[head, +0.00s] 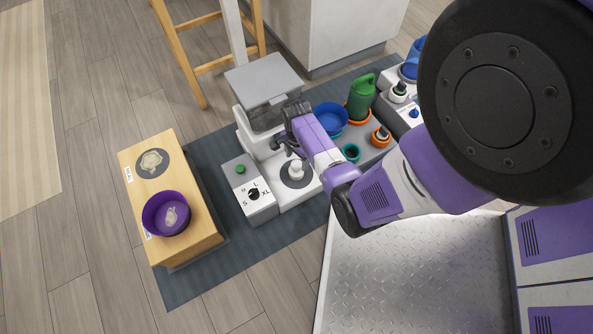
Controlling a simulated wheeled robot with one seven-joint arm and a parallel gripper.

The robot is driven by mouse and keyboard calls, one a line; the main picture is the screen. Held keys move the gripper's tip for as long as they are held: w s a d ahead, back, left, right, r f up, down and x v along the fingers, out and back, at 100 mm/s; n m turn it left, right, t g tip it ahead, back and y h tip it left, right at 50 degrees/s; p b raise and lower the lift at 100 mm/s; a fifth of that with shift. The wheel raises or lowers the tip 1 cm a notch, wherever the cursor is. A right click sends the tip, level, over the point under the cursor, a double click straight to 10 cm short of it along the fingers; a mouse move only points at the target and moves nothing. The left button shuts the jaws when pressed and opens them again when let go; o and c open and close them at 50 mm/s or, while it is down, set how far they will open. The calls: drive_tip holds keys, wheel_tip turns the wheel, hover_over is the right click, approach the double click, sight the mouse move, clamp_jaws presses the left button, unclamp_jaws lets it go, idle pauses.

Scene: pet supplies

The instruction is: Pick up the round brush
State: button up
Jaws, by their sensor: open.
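My gripper (284,146) is open, with its dark fingers over the grey and white machine in the middle of the mat. No round brush can be made out with certainty. A small white upright piece (296,170) stands on a dark disc, just below and right of my gripper. A small dark-topped piece (381,135) sits in an orange ring to the right, and a similar light piece (399,91) stands farther right. At this size I cannot tell whether any of these is the brush. My arm hides part of the area to the right.
A wooden stand (200,225) with a purple bowl (158,222) is at left. A grey box with a dial (249,200) stands beside the machine (245,118). The mat's lower left is clear.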

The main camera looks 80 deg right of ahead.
sight(297, 163)
wheel_tip(297, 163, down, 5)
drive_tip(key=b, duration=0.3)
drive_tip(key=shift+w, duration=0.1)
drive_tip(key=shift+r, duration=0.15)
clamp_jaws()
wheel_tip(297, 163, up, 20)
drive_tip(key=p, duration=1)
